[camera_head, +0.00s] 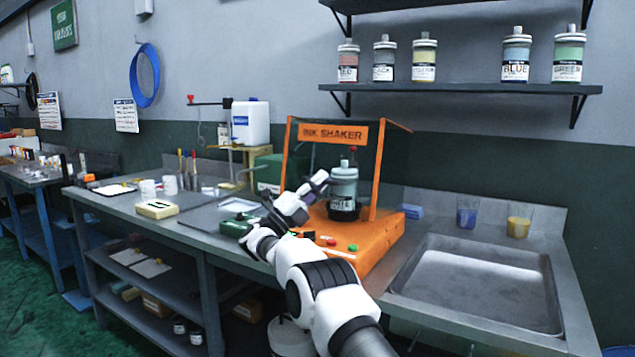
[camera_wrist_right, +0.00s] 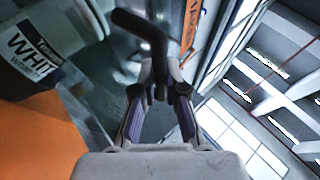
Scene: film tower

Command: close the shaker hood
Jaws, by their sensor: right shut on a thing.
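The ink shaker (camera_head: 377,240) is an orange machine on the bench, with an orange-edged hood (camera_head: 333,132) that has a clear pane and an "INK SHAKER" sign. A bottle of white ink (camera_head: 343,195) stands upright on the shaker; its label also shows in the wrist view (camera_wrist_right: 35,55). My right gripper (camera_head: 322,182) is in front of the bottle. In the wrist view, its fingers (camera_wrist_right: 160,88) are shut on a dark curved handle (camera_wrist_right: 150,30), which looks like the hood's handle. The hood's exact angle is hard to tell. My left gripper is out of view.
A sink (camera_head: 478,285) is right of the shaker, with two cups (camera_head: 519,226) behind it. Several ink bottles stand on a wall shelf (camera_head: 470,88). A small dark green device (camera_head: 240,224) and a pale box (camera_head: 157,209) are on the bench at left.

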